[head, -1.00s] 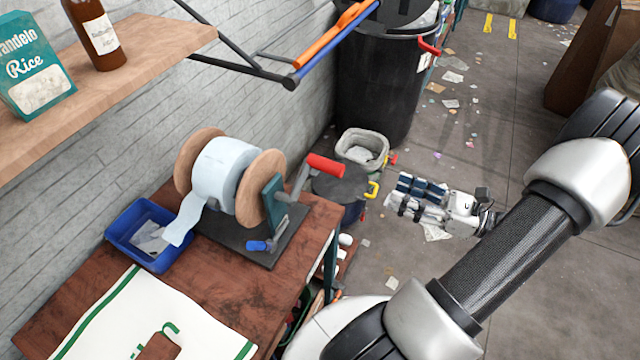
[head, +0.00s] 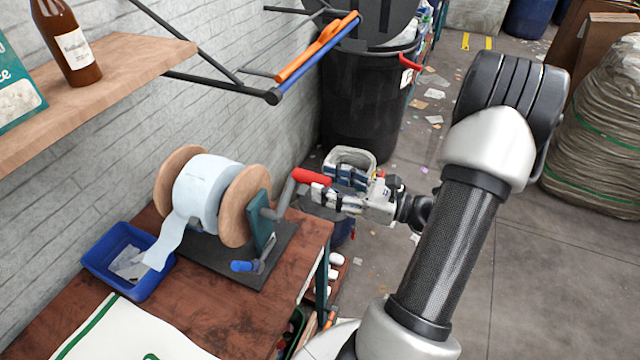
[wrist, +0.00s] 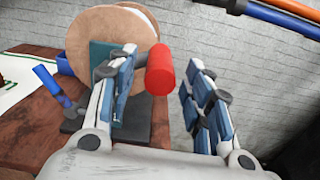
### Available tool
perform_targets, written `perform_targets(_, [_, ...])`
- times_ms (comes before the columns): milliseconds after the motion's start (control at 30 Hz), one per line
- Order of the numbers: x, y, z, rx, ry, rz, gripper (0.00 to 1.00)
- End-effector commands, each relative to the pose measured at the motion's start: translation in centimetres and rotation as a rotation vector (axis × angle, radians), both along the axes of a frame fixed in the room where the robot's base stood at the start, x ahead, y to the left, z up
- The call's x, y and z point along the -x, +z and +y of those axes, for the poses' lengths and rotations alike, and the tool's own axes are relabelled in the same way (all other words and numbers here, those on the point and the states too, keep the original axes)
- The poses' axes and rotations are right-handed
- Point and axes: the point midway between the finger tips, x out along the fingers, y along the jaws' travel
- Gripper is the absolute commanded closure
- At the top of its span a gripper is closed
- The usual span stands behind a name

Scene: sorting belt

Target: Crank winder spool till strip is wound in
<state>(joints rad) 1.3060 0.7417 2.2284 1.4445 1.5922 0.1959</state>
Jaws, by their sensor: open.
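The winder spool (head: 231,215) has wooden flanges and stands on a dark base on the brown bench. A pale blue strip (head: 165,245) is wound on it, and its tail hangs down toward a blue tray (head: 101,264). The crank's grey arm (head: 284,197) points up to a red handle (head: 311,175). The red handle also shows in the wrist view (wrist: 160,69), between the fingers. My gripper (head: 322,186) is open at the handle, with a finger on either side of it. A gap shows at the right finger; contact at the left finger is unclear.
A blue-knobbed lever (head: 243,266) sits at the base's front. A white cloth bag (head: 105,335) lies on the bench. A shelf (head: 100,85) and bracketed blue and orange bars (head: 315,60) are above. A black bin (head: 365,110) stands behind.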

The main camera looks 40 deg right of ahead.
Motion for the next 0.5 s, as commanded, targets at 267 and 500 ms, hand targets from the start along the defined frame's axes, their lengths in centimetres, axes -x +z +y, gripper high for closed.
perform_targets(267, [-2.2, 0.0, 0.9, 0.000, 0.001, 0.000, 0.54])
perform_targets(500, [-2.3, 0.0, 0.9, 0.000, -0.001, 0.000, 0.54])
